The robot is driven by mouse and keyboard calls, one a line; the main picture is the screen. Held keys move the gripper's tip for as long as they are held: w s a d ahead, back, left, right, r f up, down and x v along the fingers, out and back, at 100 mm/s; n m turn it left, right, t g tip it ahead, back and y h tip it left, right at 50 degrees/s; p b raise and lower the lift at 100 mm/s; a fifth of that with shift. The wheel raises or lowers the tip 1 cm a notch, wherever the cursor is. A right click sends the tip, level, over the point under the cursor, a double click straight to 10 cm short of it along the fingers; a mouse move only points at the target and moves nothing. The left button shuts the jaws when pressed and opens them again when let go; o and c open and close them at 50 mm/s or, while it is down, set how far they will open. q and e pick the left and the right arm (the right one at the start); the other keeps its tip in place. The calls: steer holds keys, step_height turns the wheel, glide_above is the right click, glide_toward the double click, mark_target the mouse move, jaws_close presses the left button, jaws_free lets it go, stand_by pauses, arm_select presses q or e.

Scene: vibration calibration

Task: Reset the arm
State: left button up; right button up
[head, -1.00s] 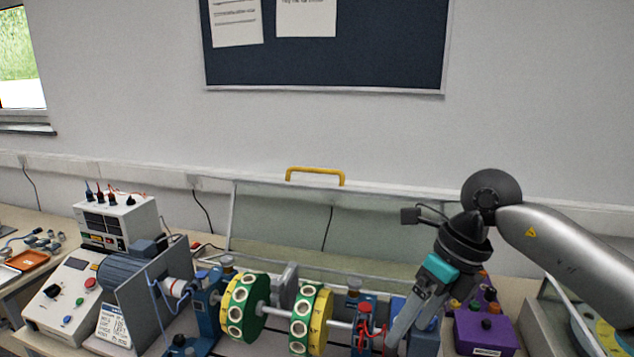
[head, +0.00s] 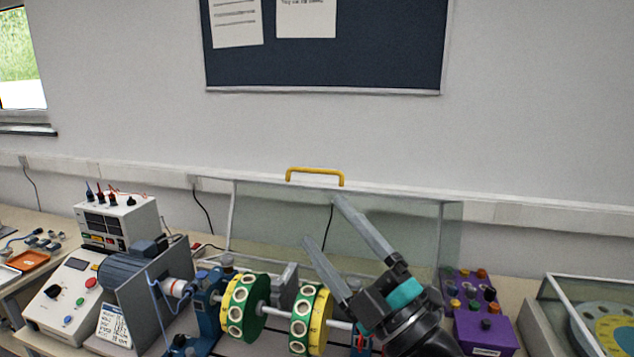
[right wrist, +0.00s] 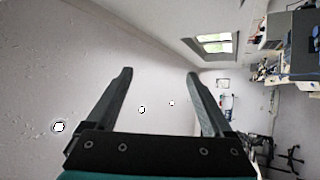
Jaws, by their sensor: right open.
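My right gripper (head: 324,219) is in the head view, right of centre, with its two long grey fingers spread apart and pointing up and to the left. It is in front of the clear guard and hides the right end of the shaft rig. In the right wrist view the same gripper (right wrist: 160,72) shows both fingers wide apart with nothing between them. My left gripper is in neither view.
The rig has two green and yellow discs (head: 311,320) on a shaft. A clear guard (head: 262,215) with a yellow handle (head: 315,170) stands behind. A motor (head: 125,272), control box (head: 68,295) and purple box (head: 487,331) flank it. The space above is clear.

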steer(key=s+d+f+m+g+h, duration=0.1)
steer(key=d+f+m+h, duration=0.5)
steer(key=f+m+h, duration=0.25)
steer(key=d+f+m+g+h, duration=0.1)
steer(key=d+f+m+h, duration=0.55)
steer(key=f+m, duration=0.2)
steer(key=s+d+f+m+g, duration=0.1)
steer(key=s+f+m+g, duration=0.1)
steer(key=s+f+g, duration=0.65)
steer(key=s+d+f+m+g, duration=0.1)
steer(key=s+f+g, duration=0.3)
steer(key=s+f, duration=0.85)
steer(key=s+f+g+b, duration=0.1)
steer(key=s+f+b, duration=0.15)
steer(key=f, duration=0.95)
steer(key=s+f+b, duration=0.1)
steer(key=f+b, duration=0.2)
steer(key=f, duration=1)
steer(key=s+d+f+g+b, duration=0.1)
steer(key=s+f+b, duration=0.3)
steer(key=s+f, duration=1.1)
step_height(320, 180, down, 2)
steer(key=shift+d+f, duration=0.15)
steer(key=shift+d, duration=0.5)
